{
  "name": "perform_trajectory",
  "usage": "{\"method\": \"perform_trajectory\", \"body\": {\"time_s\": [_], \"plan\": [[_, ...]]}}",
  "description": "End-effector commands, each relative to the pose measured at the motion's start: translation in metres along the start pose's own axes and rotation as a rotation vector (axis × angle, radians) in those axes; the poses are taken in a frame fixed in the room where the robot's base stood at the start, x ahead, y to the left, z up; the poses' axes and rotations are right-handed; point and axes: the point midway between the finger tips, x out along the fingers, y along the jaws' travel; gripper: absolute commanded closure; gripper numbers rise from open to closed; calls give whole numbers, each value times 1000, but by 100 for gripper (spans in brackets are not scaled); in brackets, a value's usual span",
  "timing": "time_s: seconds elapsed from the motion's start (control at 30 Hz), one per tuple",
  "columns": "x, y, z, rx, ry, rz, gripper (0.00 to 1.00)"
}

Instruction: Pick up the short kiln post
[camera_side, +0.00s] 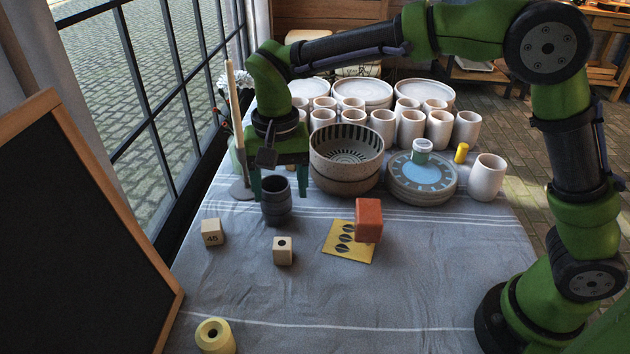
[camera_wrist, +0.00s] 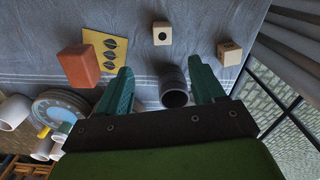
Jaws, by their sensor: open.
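Two small cream blocks lie on the cloth in front of my gripper; either could be the short kiln post, and I cannot tell for certain which. One block has a dark round hole (camera_side: 284,251) on its face and also shows in the wrist view (camera_wrist: 161,33). The other block, marked 45 (camera_side: 212,232), is to its left; it shows at the right in the wrist view (camera_wrist: 229,53). My gripper (camera_side: 278,190) is open and empty, pointing down behind both blocks at the dark grey cup (camera_side: 277,206). In the wrist view the cup shows between my fingers (camera_wrist: 160,64).
An orange-red block (camera_side: 369,220) stands on a yellow patterned card (camera_side: 338,250). A yellow holed cylinder (camera_side: 215,336) is at the front. Stacked bowls (camera_side: 346,158), plates (camera_side: 421,189) and several white cups fill the back. A candle holder (camera_side: 241,190) stands left. The front middle cloth is clear.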

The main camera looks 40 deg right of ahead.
Motion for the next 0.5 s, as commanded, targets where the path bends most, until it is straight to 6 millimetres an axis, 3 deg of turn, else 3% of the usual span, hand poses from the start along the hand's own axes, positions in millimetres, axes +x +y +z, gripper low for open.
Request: {"method": "perform_trajectory", "body": {"time_s": [0.1, 0.17, 0.27, 0.5], "plan": [[-16, -4, -6, 121, 9, 2, 32], [-11, -2, -4, 149, 1, 14, 32], [2, -1, -4, 158, -1, 17, 32], [54, 0, -4, 155, -2, 16, 32]]}}
